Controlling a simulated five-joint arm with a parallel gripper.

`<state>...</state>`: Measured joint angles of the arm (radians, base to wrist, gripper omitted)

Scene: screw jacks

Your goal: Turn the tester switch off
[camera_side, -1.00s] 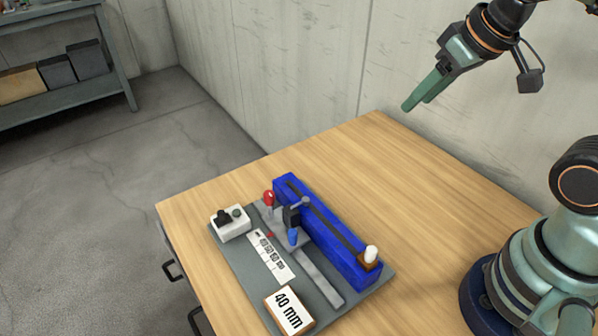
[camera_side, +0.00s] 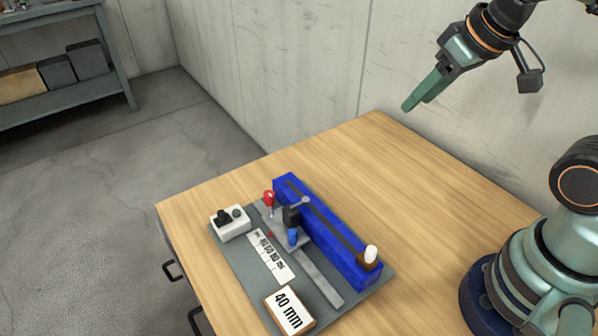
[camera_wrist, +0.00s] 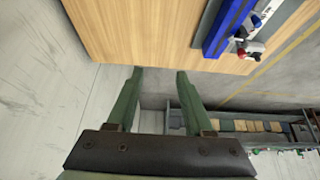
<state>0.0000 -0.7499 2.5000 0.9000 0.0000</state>
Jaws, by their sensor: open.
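The tester is a grey base plate (camera_side: 236,262) on the table, bearing a blue rail (camera_side: 325,230). A white switch box (camera_side: 231,224) sits at the plate's far left corner, with a black switch knob (camera_side: 223,216) and a small dark green round part (camera_side: 237,212) on top. Which way the switch is set I cannot tell. A red-topped lever (camera_side: 269,198) and a blue-tipped part (camera_side: 292,237) stand beside the rail. My gripper (camera_side: 411,105) is high above the table's back edge, well away from the tester. In the wrist view my gripper (camera_wrist: 159,73) is open and empty.
A block marked 40 mm (camera_side: 289,310) and a white scale strip (camera_side: 270,257) lie on the plate. A white knob (camera_side: 371,253) stands at the rail's near end. The wooden table (camera_side: 400,180) is clear between tester and wall. A shelf (camera_side: 60,70) stands far left.

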